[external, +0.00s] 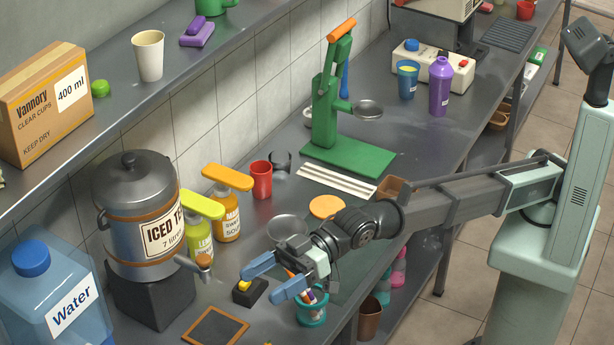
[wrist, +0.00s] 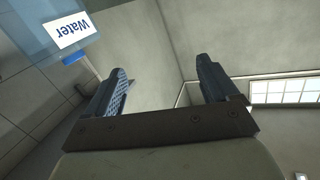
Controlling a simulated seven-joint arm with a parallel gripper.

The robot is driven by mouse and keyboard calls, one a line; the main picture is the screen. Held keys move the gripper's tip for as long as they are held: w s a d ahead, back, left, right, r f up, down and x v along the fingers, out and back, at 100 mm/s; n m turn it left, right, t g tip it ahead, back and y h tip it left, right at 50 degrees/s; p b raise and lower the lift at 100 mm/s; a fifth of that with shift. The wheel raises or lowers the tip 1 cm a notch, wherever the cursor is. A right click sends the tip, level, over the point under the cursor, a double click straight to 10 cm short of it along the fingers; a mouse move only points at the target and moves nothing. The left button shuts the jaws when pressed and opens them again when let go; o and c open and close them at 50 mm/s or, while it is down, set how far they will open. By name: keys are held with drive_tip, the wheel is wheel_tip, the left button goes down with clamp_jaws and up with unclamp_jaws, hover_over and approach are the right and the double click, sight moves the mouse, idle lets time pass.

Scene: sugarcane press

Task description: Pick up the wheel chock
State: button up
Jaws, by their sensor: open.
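My gripper (external: 260,286) is open and empty, its two blue fingers spread over the near part of the steel counter. In the wrist view my gripper (wrist: 162,85) has only walls and background between its fingers. A small black block with a yellow part (external: 250,291) lies on the counter, by the fingertips in the picture; its height below them is unclear. A brown wedge-like piece (external: 393,187) lies farther back beside my arm, partly hidden by it. I cannot tell for sure which of these two is the wheel chock. Neither shows in the wrist view.
A pen cup (external: 312,312) stands just right of the fingers. A framed board (external: 215,327), the iced tea urn (external: 140,220), sauce bottles (external: 227,215) and a metal bowl (external: 287,228) surround the area. A water jug (external: 50,290) stands at left. The green press (external: 340,150) is behind.

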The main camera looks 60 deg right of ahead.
drive_tip(key=w+d+r, duration=0.2)
drive_tip(key=w, duration=0.1)
drive_tip(key=n+g+h, duration=0.6)
drive_tip(key=n+h, duration=0.1)
drive_tip(key=h, duration=0.9)
hover_over(250, 285)
drive_tip(key=w+d, duration=0.1)
drive_tip(key=d, duration=0.1)
wheel_tip(250, 285, down, 38)
drive_tip(key=shift+w+a+r, duration=0.1)
drive_tip(key=shift+r, duration=0.05)
drive_tip(key=shift+a+f, duration=0.2)
drive_tip(key=shift+f, duration=1.4)
drive_tip(key=shift+a+f, duration=0.15)
drive_tip(key=shift+f, duration=1.4)
drive_tip(key=c, duration=1.3)
